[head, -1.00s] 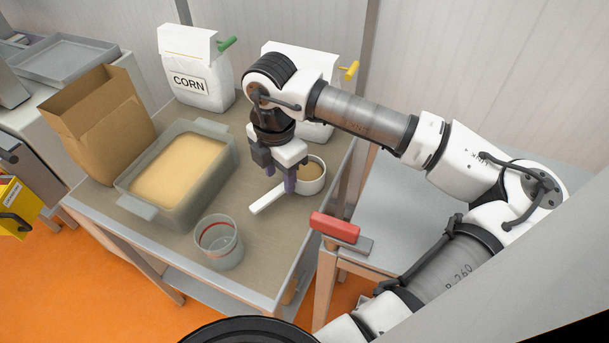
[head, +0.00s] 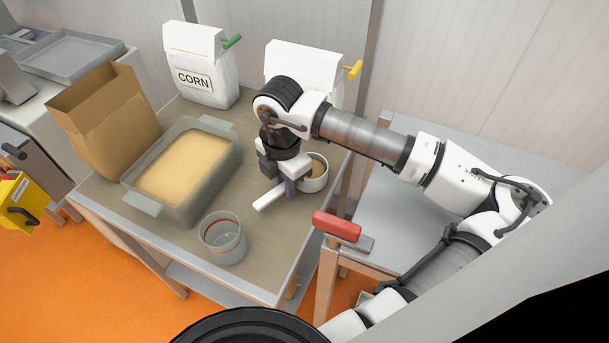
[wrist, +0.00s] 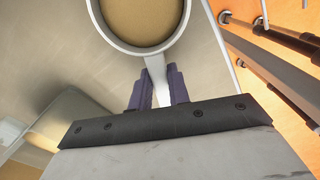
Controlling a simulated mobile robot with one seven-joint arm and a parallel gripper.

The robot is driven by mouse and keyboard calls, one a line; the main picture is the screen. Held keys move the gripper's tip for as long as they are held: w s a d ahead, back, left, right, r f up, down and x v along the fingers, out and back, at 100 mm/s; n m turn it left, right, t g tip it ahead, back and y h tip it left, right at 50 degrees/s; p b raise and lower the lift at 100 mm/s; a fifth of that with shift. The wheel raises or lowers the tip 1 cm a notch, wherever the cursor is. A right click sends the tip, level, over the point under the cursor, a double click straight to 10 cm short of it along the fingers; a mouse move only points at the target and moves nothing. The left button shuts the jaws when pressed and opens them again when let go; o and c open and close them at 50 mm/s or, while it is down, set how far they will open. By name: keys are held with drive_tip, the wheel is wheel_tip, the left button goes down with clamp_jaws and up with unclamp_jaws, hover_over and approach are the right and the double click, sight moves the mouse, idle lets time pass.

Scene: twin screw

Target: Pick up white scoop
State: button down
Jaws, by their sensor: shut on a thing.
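The white scoop (head: 314,182) is a round cup with a straight white handle (head: 270,199), on the right part of the table top. Its bowl looks filled with tan material. In the wrist view the scoop's rim (wrist: 114,38) is at the top, and its handle runs down between my two purple fingers. My gripper (head: 283,190) points down and is shut on the handle close to the bowl. I cannot tell whether the scoop is still resting on the table.
A bin of tan meal (head: 150,204) and a brown paper bag (head: 108,125) stand to the left. A clear measuring cup (head: 223,240) stands in front. White bags, one marked CORN (head: 205,72), stand behind.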

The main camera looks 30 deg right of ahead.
wheel_tip(320, 180, up, 10)
drive_tip(key=b, duration=0.1)
drive_tip(key=shift+b, duration=0.4)
idle(0.5)
